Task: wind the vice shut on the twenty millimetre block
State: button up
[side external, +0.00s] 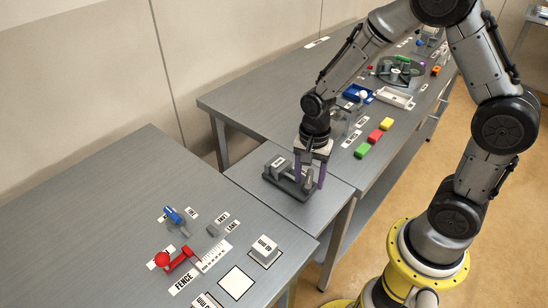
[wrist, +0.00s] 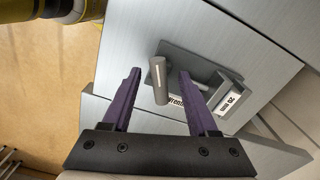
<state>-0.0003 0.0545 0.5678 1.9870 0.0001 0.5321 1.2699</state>
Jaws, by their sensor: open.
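The grey vice (side external: 286,186) sits on the low metal table section in the side view; its base also shows in the wrist view (wrist: 190,62). A grey cylindrical handle (wrist: 158,80) stands up from it. In the side view my gripper (side external: 309,172) points down over the vice's right end.
On the front bench are a red lever (side external: 174,259), a blue-handled fixture (side external: 174,215) and a labelled block (side external: 264,249).

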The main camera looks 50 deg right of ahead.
jog(key=shift+r, duration=3)
jog(key=shift+r, duration=0.1)
jog(key=s+r+n+t, duration=0.2)
jog(key=s+r+t, duration=0.2)
jog(key=r, duration=0.9)
jog(key=s+r+n+t, duration=0.1)
jog(key=s+n, duration=1)
jog(key=n, duration=0.1)
jog(key=shift+r+n+t, duration=0.3)
jog(key=shift+r, duration=0.1)
